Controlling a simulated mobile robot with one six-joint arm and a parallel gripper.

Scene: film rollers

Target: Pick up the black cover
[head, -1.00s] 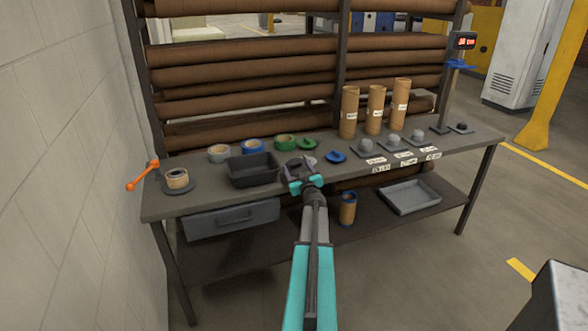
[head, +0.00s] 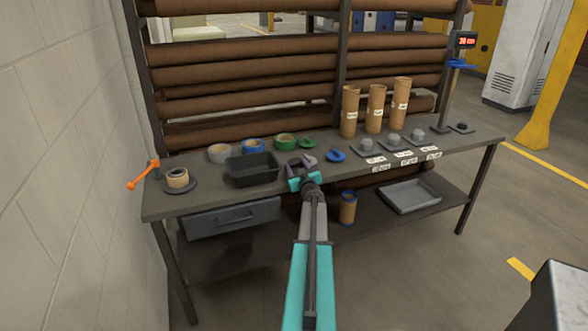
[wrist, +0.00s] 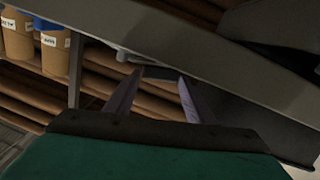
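My gripper (head: 301,160) is over the front part of the bench, just right of the dark tray. In the wrist view its two purple fingers (wrist: 161,76) stand apart with a gap between them. A dark strip shows between the fingertips; I cannot tell whether it is the black cover or part of the background. I cannot make out the black cover for certain in the head view, where the gripper hides part of the bench top. A blue cap (head: 336,155) and a green cap (head: 306,142) lie near the gripper.
The dark tray (head: 254,180) stands left of the gripper. Tape rolls, such as the green one (head: 285,141), stand behind. Upright cardboard tubes (head: 375,108) and small grey knobs on plates are at the right. A roll on a plate (head: 177,178) is at the bench's left end.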

